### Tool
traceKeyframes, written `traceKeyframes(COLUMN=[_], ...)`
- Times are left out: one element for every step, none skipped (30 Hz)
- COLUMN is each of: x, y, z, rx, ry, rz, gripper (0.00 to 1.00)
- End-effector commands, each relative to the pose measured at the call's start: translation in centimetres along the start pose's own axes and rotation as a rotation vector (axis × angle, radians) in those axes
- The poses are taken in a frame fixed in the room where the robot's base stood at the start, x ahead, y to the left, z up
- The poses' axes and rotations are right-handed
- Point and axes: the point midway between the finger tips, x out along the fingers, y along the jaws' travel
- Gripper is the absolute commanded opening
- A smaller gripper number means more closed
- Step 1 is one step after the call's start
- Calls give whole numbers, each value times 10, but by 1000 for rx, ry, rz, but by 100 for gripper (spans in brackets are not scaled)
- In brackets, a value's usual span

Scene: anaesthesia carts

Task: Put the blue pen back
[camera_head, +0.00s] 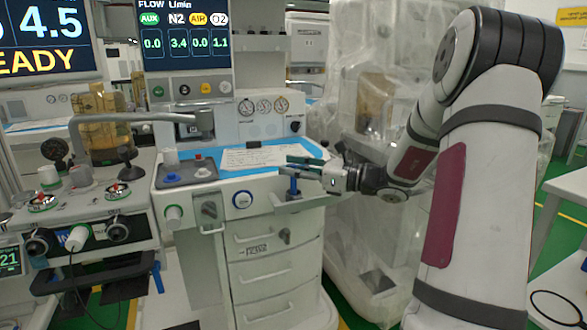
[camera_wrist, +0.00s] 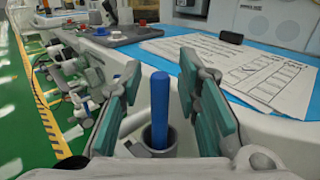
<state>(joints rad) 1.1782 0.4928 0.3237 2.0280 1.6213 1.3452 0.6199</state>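The blue pen (camera_wrist: 160,108) stands upright in the wrist view, with its lower end inside a small grey round holder (camera_wrist: 171,143). In the head view, the pen (camera_head: 293,186) shows below my gripper (camera_head: 301,167), at the cart's right front edge. My gripper (camera_wrist: 163,100) has its two teal fingers apart, one on each side of the pen. Gaps show between the pen and both fingers, so it is open and not touching the pen. The bottom of the pen is hidden in the holder.
A printed sheet (camera_wrist: 238,62) lies on the blue worktop mat (camera_wrist: 160,64), with a small dark object (camera_wrist: 231,37) on it. The anaesthesia cart's drawers (camera_head: 264,268) are below. Knobs and hoses (camera_head: 90,232) are at the left. A plastic-wrapped machine (camera_head: 358,250) stands close on the right.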

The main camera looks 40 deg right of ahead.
Motion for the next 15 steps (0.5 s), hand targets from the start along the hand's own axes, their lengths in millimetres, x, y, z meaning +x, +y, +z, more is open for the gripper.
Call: traceKeyframes(x=[0, 0, 0, 0, 0, 0, 0, 0, 0, -1, -4, -9, -13, -18, -25], y=[0, 0, 0, 0, 0, 0, 0, 0, 0, 0, -1, -1, -1, -1, -1], z=[0, 0, 0, 0, 0, 0, 1, 1, 3, 4, 4, 4, 4, 4, 4], rx=[0, 0, 0, 0, 0, 0, 0, 0, -1, 0, 0, 1, 0, 1, 1], ry=[0, 0, 0, 0, 0, 0, 0, 0, 0, 0, 0, 0, 0, 1, 1], rz=[0, 0, 0, 0, 0, 0, 0, 0, 0, -1, -2, -2, -2, -3, -4], gripper=[32, 32, 32, 32, 32, 32, 32, 32, 32, 32, 32, 32, 32, 32, 32])
